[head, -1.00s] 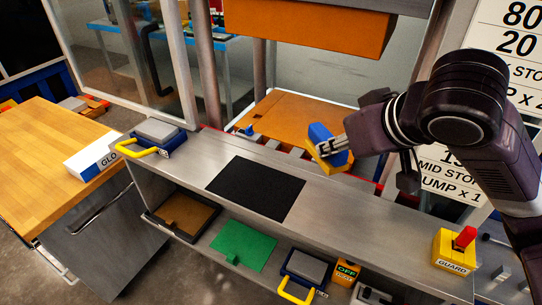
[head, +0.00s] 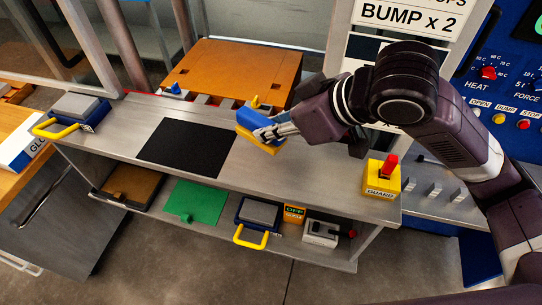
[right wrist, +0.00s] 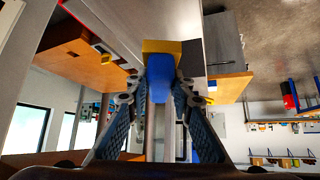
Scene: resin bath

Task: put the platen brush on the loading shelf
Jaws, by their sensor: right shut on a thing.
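The platen brush (head: 250,117), with a blue upper part and a yellow lower part, is in my right gripper (head: 268,133). The fingers are shut on its blue part, which also shows between them in the right wrist view (right wrist: 160,76). In the head view the brush appears over the grey loading shelf (head: 225,181), just right of the black mat. I cannot tell whether its yellow base touches the shelf. My left gripper is not in view.
The black mat (head: 185,147) lies on the shelf, with a yellow-handled grey block (head: 80,107) at its left end and a yellow guard switch (head: 381,178) at its right. The orange platen (head: 235,68) is behind. A lower shelf holds a green sheet (head: 196,202) and several items.

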